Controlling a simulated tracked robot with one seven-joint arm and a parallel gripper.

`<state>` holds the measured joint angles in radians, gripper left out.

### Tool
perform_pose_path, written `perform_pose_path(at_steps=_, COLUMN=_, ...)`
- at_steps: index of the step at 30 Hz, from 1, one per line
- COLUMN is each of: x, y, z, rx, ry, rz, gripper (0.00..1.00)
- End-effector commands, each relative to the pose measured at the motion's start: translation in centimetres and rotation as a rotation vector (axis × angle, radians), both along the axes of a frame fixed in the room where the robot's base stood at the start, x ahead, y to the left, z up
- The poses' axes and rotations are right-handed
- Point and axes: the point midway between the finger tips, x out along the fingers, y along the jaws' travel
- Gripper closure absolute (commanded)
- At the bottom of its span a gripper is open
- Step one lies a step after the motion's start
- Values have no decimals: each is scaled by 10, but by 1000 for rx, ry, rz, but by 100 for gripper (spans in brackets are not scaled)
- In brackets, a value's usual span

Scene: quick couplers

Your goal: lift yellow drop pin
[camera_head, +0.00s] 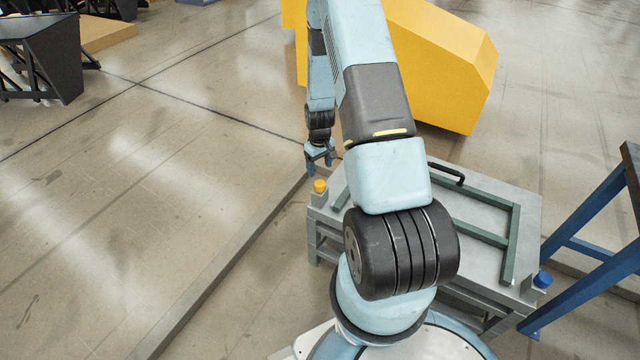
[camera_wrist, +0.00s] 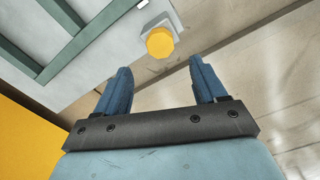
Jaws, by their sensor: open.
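The yellow drop pin (camera_head: 320,186) stands at the left corner of a grey metal table, its round yellow head on top. In the wrist view the yellow head (camera_wrist: 160,43) shows ahead of the fingers, roughly midway between them and beyond their tips. My gripper (camera_head: 319,172) is just above and beside the pin in the head view. In the wrist view my gripper (camera_wrist: 160,80) has its two blue fingers spread wide with nothing between them. The pin's shaft is hidden in its bracket.
The grey table (camera_head: 485,205) carries a green frame (camera_head: 512,240) and a black handle (camera_head: 446,173). A blue-capped pin (camera_head: 543,279) is at its right corner. A blue trestle (camera_head: 590,250) stands at right, a yellow block (camera_head: 440,65) behind. Floor left of the table is clear.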

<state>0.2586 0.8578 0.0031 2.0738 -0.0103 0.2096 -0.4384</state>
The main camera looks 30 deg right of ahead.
Motion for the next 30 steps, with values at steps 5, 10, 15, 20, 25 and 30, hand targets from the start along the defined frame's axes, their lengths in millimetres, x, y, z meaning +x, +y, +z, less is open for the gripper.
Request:
perform_pose_path(at_steps=5, x=-1, y=1, z=-29, rx=0, ry=3, rz=1, gripper=29)
perform_pose_path(at_steps=10, x=-1, y=1, z=-54, rx=1, ry=2, rz=1, gripper=29)
perform_pose_path(at_steps=15, x=0, y=1, z=-75, rx=1, ry=1, rz=0, gripper=29)
perform_pose_path(at_steps=20, x=-1, y=1, z=-88, rx=1, ry=2, rz=0, gripper=29)
perform_pose_path(at_steps=25, x=0, y=1, z=-93, rx=0, ry=0, rz=1, gripper=29)
perform_pose_path(at_steps=30, x=0, y=1, z=-94, rx=0, ry=0, rz=1, gripper=29)
